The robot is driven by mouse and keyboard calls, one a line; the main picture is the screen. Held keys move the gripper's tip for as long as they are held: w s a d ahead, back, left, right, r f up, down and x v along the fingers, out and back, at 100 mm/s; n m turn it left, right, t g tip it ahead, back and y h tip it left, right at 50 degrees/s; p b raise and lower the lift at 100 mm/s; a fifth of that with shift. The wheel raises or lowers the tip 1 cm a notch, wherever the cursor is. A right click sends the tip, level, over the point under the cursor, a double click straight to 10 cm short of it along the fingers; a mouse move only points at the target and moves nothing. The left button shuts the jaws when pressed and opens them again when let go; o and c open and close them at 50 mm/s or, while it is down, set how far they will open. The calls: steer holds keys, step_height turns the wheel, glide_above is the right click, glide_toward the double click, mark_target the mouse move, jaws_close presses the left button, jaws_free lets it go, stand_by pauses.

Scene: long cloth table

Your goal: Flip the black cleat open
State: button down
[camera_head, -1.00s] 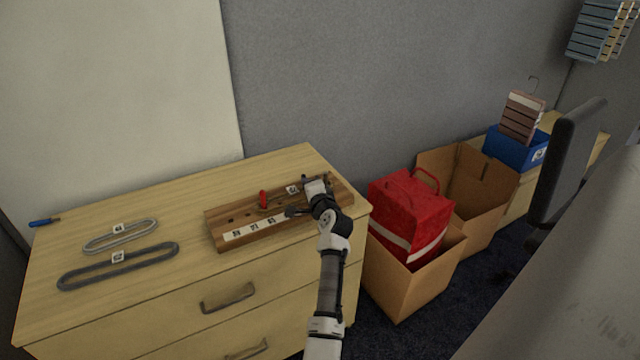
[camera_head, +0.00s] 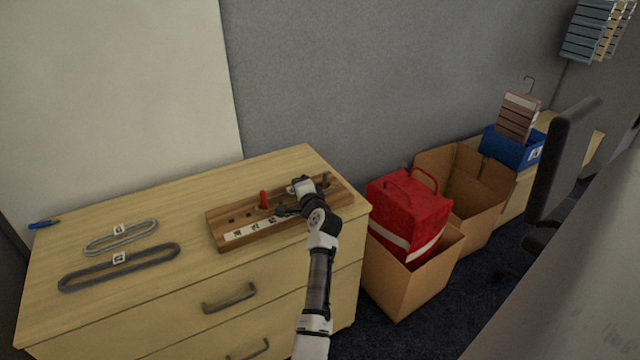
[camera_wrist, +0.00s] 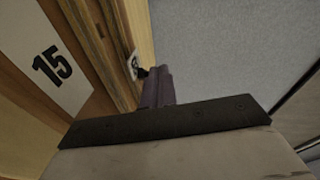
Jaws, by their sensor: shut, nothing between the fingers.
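The wooden board (camera_head: 222,241) lies on the drawer cabinet, with a white number strip along its front and a row of holes. A red upright piece (camera_head: 263,200) stands on it. My gripper (camera_head: 284,211) is over the board, just right of and in front of the red piece. Its fingers are shut and empty; in the wrist view the closed fingers (camera_wrist: 157,88) point past the board edge near a small label (camera_wrist: 133,64). A small black part (camera_wrist: 142,73) shows beside the fingertips; I cannot tell whether it is the black cleat or touched. My wrist hides part of the board.
A dark upright post (camera_head: 326,179) stands at the board's right end. A light grey loop (camera_head: 120,237) and a dark grey loop (camera_head: 118,267) lie left on the cabinet top. A cardboard box (camera_head: 400,285) with a red bag (camera_head: 410,212) stands close right.

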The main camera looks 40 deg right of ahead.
steer(key=shift+w+a+f, duration=0.1)
steer(key=shift+w+a, duration=0.6)
steer(key=shift+w, duration=0.2)
steer(key=shift+w+a+b, duration=0.15)
steer(key=shift+w+b, duration=0.25)
stand_by(0.6)
